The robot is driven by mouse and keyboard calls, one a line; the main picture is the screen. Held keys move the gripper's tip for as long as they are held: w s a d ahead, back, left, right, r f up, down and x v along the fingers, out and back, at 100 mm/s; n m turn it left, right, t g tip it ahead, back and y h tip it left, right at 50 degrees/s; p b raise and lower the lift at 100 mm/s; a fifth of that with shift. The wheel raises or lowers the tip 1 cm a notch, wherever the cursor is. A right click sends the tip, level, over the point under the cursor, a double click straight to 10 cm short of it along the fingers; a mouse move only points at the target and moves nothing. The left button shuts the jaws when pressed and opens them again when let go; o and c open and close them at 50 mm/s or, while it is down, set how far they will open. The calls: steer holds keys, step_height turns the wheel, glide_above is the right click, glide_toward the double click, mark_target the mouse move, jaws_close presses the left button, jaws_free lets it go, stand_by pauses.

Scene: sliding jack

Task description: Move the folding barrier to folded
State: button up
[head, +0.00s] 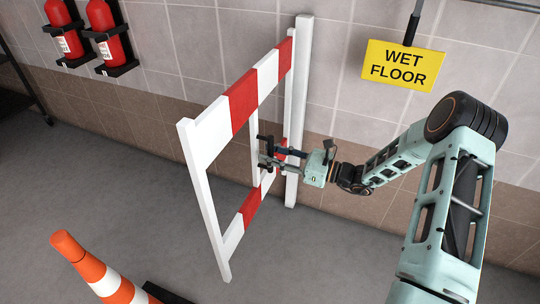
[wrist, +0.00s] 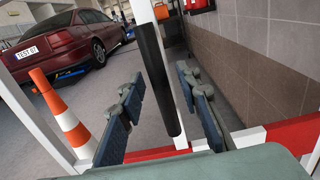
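The folding barrier (head: 243,100) is a red-and-white striped frame hinged at a white post (head: 299,95) by the wall. It stands swung out from the wall into the room. In the wrist view its lower striped rail (wrist: 155,154) crosses near the bottom. A dark upright bar (wrist: 158,80), seemingly a handle, runs in front of a white upright of the frame. My gripper (head: 268,157) is at the frame's middle, reaching in from the right. Its fingers (wrist: 165,112) are apart, with the dark bar showing in the gap between them. I cannot tell whether they touch it.
An orange-and-white cone (head: 100,275) stands on the floor at the lower left; it also shows in the wrist view (wrist: 62,118). A yellow wet floor sign (head: 403,64) and fire extinguishers (head: 107,30) are on the wall. A red car (wrist: 70,45) stands farther off.

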steer(key=shift+w+a, duration=0.1)
steer(key=shift+a, duration=0.15)
jaws_close()
stand_by(0.3)
